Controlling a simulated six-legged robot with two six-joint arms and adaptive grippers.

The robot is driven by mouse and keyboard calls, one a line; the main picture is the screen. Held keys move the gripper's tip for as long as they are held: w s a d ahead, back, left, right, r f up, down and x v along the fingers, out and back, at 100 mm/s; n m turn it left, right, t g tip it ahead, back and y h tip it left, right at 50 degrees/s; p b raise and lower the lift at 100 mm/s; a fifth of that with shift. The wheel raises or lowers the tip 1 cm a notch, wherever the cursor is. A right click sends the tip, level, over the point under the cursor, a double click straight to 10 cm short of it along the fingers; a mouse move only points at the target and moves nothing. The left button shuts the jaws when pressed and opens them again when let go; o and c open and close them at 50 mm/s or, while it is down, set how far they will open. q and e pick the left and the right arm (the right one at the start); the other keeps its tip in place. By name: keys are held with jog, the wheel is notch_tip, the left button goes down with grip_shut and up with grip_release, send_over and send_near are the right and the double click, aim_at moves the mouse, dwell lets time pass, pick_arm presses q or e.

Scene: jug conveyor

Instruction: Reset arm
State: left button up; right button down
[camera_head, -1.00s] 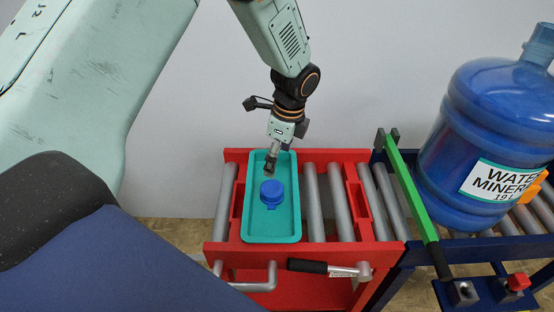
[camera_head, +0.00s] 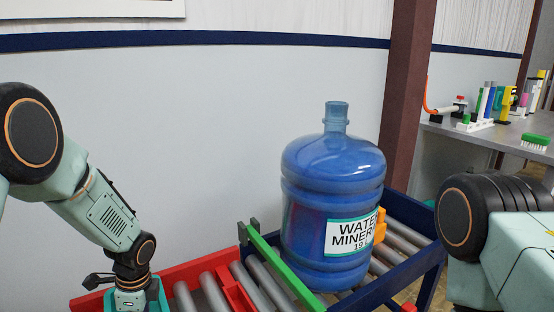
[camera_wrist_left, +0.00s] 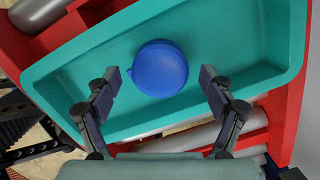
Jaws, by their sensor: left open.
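My left gripper (camera_wrist_left: 158,92) is open and empty in the left wrist view, its two fingers spread over the teal tray (camera_wrist_left: 262,32). A blue cap (camera_wrist_left: 160,68) lies in the tray, just beyond and between the fingertips, apart from both. In the head view my left arm comes down at the lower left. Its gripper fingers are cut off by the bottom edge, and only a bit of the teal tray (camera_head: 160,297) shows. My right arm shows at the right edge of the head view; its gripper is out of view.
A blue water jug (camera_head: 332,200) stands upright without a cap on the roller conveyor (camera_head: 398,243). A green bar (camera_head: 282,268) lies between it and the red roller section (camera_head: 195,268). A brown post (camera_head: 408,95) and a grey table (camera_head: 500,135) with tools are at the right.

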pick_arm(q)
jog(key=shift+a+f, duration=0.15)
jog(key=shift+f, duration=0.8)
jog(key=shift+w+r, duration=0.1)
jog(key=shift+r, duration=0.75)
jog(key=shift+f, duration=0.1)
